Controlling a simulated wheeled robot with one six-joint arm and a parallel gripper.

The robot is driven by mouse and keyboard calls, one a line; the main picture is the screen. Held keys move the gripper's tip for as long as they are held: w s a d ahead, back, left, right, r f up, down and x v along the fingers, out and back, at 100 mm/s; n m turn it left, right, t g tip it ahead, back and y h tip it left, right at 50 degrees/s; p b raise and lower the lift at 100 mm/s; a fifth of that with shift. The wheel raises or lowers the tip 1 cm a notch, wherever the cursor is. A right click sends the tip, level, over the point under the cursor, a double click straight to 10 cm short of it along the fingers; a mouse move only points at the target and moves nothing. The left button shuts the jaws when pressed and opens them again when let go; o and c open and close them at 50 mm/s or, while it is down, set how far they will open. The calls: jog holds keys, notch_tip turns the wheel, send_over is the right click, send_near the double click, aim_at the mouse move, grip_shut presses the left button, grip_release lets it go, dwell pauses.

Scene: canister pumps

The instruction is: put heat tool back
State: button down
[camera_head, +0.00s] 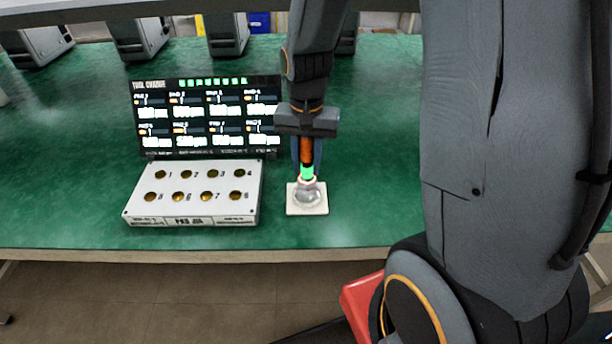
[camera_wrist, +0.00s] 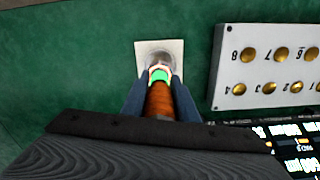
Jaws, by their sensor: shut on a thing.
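The heat tool (camera_head: 307,152) is an upright rod with an orange-brown body and a glowing green band near its lower end. My gripper (camera_head: 308,160) is shut on its body from above. In the wrist view the tool (camera_wrist: 159,101) lies between the two dark blue fingers of my gripper (camera_wrist: 159,95). The tool's lower end is at a clear, rounded holder on a white square base (camera_head: 307,209), which also shows in the wrist view (camera_wrist: 143,50). I cannot tell how deep the tip sits in it.
A white box with several numbered brass sockets (camera_head: 194,192) stands left of the base. A dark screen with several readouts (camera_head: 207,118) stands behind it. Grey machines (camera_head: 226,32) line the back of the green table (camera_head: 90,105). A red object (camera_head: 360,300) is below the front edge.

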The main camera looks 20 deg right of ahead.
aim_at(306, 181)
jog(key=shift+f+p, duration=0.3)
jog(key=shift+f, duration=2.05)
jog(key=shift+f, duration=0.2)
jog(key=c, duration=1.4)
grip_release()
notch_tip(306, 181, up, 12)
jog(key=shift+b, duration=0.95)
jog(key=shift+s, duration=0.2)
jog(key=s+f+n+t, duration=0.1)
jog(key=s+f+n, duration=0.2)
jog(key=s+n, duration=0.2)
jog(key=s, duration=0.3)
jog(key=shift+s+f+n, duration=0.2)
jog(key=shift+s+n, duration=0.05)
jog(key=shift+n, duration=0.15)
jog(key=shift+d, duration=0.1)
